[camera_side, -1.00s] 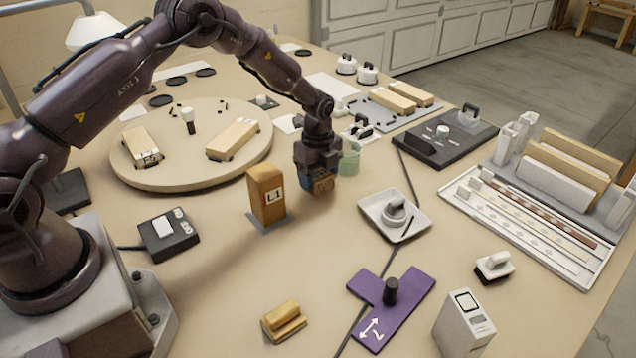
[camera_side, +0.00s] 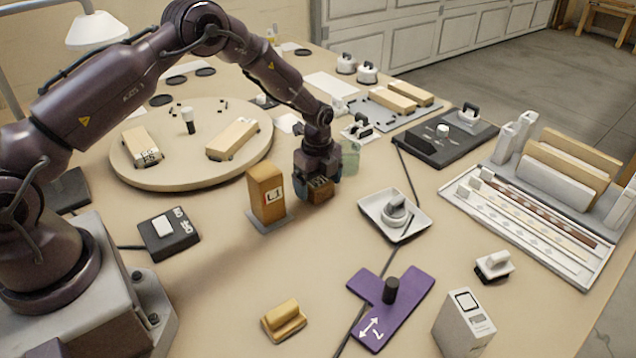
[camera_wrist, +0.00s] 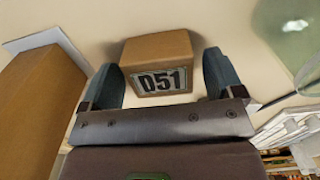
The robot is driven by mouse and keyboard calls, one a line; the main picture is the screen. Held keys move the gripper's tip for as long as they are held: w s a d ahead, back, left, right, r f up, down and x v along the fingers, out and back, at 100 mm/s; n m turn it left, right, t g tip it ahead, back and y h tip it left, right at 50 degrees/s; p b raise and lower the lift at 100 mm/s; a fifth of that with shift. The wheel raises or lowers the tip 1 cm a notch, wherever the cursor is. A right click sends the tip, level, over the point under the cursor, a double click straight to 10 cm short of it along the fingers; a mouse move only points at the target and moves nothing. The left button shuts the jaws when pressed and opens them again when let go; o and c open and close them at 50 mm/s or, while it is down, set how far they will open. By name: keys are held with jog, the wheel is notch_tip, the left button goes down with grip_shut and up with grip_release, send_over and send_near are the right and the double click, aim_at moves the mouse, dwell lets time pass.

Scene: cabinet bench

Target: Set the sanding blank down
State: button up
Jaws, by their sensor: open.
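The sanding blank (camera_side: 319,189) is a small brown wooden block on the bench, to the right of the taller block marked L1. In the wrist view the blank (camera_wrist: 152,50) shows a label reading 051 and lies between my two fingers. My gripper (camera_side: 318,177) is open around the blank, pointing down, and partly hides it in the side view. In the wrist view a gap shows between the blank and each finger of my gripper (camera_wrist: 162,78). The blank appears to rest on the tabletop; its underside is hidden.
The L1 block (camera_side: 267,193) stands close on the left, large in the wrist view (camera_wrist: 38,110). A translucent green cup (camera_side: 350,159) is just behind on the right. A white tray (camera_side: 372,208) with a knobbed part lies to the right.

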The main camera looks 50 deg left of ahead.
notch_tip(320, 180, up, 12)
jog(key=f, duration=0.1)
notch_tip(320, 180, up, 11)
jog(key=n+t, duration=0.1)
jog(key=n, duration=0.2)
send_over(318, 181)
jog(key=s+d, duration=0.2)
jog(key=s, duration=0.2)
jog(key=s+d+r+n+t, duration=0.2)
jog(key=s+r+n, duration=0.3)
jog(key=s+r, duration=0.35)
jog(key=s+d+r+n+t, duration=0.1)
jog(key=s+n, duration=0.4)
jog(key=s, duration=0.3)
jog(key=s+d+r+n+t, duration=0.1)
jog(key=s+d+r+n, duration=0.1)
jog(key=s+n, duration=0.3)
jog(key=s, duration=0.4)
jog(key=shift+s+t, duration=0.25)
jog(key=shift+t, duration=0.05)
jog(key=shift+r, duration=0.1)
